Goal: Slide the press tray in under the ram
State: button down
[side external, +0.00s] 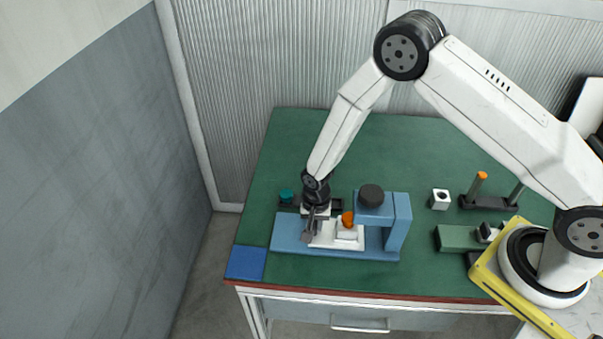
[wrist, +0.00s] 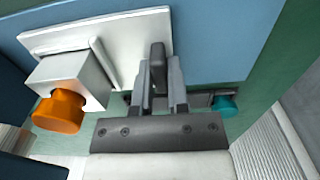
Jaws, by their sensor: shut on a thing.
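The press (side external: 395,230) is blue, with a long flat base, an upright at its right end and a head with a black round cap (side external: 371,195). The ram under the head is hidden. The white press tray (side external: 324,240) lies flat on the base, its right part near the head; it also shows in the wrist view (wrist: 125,38). A white block (wrist: 75,75) with an orange knob (wrist: 60,110) sits on or beside the tray's right part in the side view. My gripper (side external: 312,234) is over the tray's left end, its fingers (wrist: 160,85) shut on a dark upright grip.
A teal knob (side external: 287,195) and dark strip stand behind the press base. To the right are a white holed cube (side external: 440,199), a dark post stand (side external: 490,202) and a green block (side external: 458,239). A blue pad (side external: 246,262) lies at the front left corner.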

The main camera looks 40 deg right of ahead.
aim_at(332, 232)
jog(key=shift+s+d, duration=1.55)
jog(key=shift+d, duration=0.05)
jog(key=c, duration=0.6)
grip_release()
jog(key=shift+r, duration=0.15)
jog(key=shift+r, duration=3.8)
